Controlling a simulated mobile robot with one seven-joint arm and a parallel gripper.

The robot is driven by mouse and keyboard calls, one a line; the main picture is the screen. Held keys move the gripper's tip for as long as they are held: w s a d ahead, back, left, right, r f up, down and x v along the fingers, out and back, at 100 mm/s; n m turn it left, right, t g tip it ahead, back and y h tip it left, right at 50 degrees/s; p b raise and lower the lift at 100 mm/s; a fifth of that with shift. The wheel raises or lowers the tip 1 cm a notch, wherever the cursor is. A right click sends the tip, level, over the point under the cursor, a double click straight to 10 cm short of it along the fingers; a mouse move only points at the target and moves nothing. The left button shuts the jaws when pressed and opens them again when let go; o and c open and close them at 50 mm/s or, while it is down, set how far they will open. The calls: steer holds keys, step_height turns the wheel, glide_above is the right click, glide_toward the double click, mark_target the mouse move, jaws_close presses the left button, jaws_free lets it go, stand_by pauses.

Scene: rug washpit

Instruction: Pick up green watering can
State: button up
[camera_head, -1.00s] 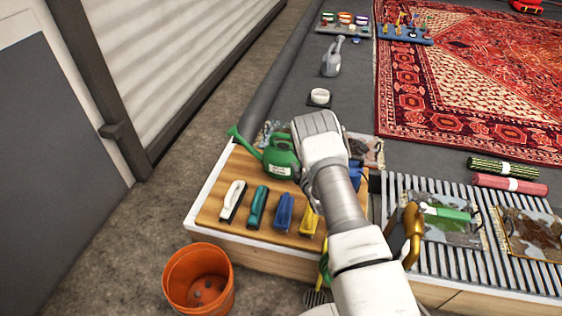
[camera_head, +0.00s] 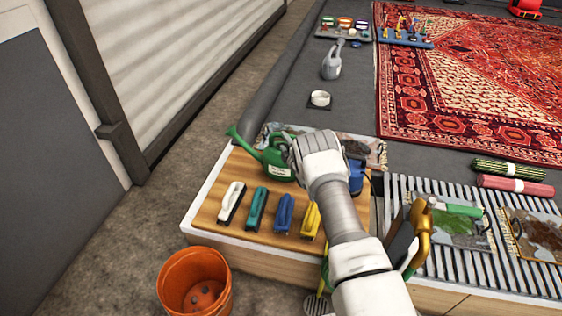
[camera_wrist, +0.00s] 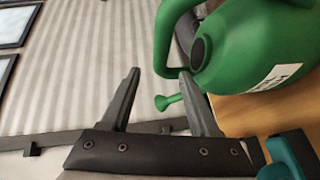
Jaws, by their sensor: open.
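The green watering can (camera_head: 277,163) stands on the wooden board at the left end of the low bench, its spout pointing left. It has a white label. In the wrist view the green watering can (camera_wrist: 250,45) fills the upper right, with its handle and dark opening close beyond the fingers. My gripper (camera_wrist: 168,95) is open, with nothing between its two dark fingers. The handle shows just above the right finger; I cannot tell whether they touch. In the head view my wrist covers the can's right side and hides the fingers.
Several coloured brushes (camera_head: 256,208) stand on the wooden board (camera_head: 220,225) in front of the can. An orange bucket (camera_head: 195,283) sits on the floor below. A blue object (camera_head: 356,178) stands right of my wrist.

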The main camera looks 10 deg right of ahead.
mark_target(280, 135)
steer(key=b+x, duration=0.2)
steer(key=x, duration=0.1)
steer(key=shift+w+f, duration=0.2)
steer(key=shift+w, duration=0.2)
steer(key=shift+w+a+b, duration=0.15)
steer(key=shift+w+b, duration=0.3)
steer(key=shift+w, duration=0.15)
jaws_close()
stand_by(0.6)
steer(key=shift+w+r, duration=0.1)
steer(key=shift+r, duration=0.2)
